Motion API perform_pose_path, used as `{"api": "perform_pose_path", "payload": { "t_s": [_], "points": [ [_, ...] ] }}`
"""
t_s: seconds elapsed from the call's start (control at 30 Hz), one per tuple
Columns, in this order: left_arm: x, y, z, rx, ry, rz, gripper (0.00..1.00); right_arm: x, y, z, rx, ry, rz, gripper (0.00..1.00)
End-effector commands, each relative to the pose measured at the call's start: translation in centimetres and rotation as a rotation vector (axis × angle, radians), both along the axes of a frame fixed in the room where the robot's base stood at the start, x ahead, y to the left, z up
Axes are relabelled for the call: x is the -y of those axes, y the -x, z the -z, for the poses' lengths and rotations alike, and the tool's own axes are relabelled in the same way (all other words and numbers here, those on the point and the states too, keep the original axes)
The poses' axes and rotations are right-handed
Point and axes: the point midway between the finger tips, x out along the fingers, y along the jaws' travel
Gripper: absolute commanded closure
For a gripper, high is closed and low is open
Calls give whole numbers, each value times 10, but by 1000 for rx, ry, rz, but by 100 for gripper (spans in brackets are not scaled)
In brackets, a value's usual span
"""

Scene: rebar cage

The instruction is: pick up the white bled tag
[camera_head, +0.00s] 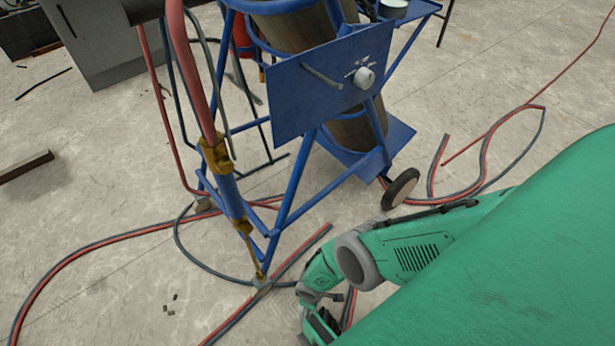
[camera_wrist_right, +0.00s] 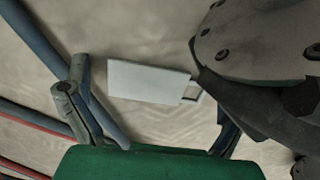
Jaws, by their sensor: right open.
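The white bled tag (camera_wrist_right: 148,82) is a flat pale rectangle in the middle of the right wrist view. A small dark-edged loop or clip shows at its right end, beside a large dark rounded part. My right gripper (camera_wrist_right: 150,100) is open, with one finger left of the tag and the other right of it. Nothing is clamped between the fingers. The gap in depth to the tag is hard to judge. In the head view my right gripper (camera_head: 322,322) is low at the bottom edge, partly cut off. I cannot make out the tag there. My left gripper is not in view.
A blue cart (camera_head: 335,80) with gas cylinders stands close beyond my right arm, with a wheel (camera_head: 400,188) near it. Red and dark hoses (camera_head: 85,245) run over the floor, some close to the gripper. A grey cabinet (camera_head: 95,45) stands at the back left. Open floor lies lower left.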

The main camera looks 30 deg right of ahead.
Motion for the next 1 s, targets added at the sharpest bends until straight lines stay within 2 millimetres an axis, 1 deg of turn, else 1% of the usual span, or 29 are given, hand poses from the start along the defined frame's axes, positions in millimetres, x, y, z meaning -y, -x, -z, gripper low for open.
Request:
{"api": "perform_pose_path", "payload": {
  "t_s": [0.97, 1.0],
  "points": [
    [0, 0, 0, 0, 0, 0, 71, 0, 0, 5, -1, -1, 1, 0],
    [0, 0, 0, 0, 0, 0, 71, 0, 0, 5, -1, -1, 1, 7]
  ]
}}
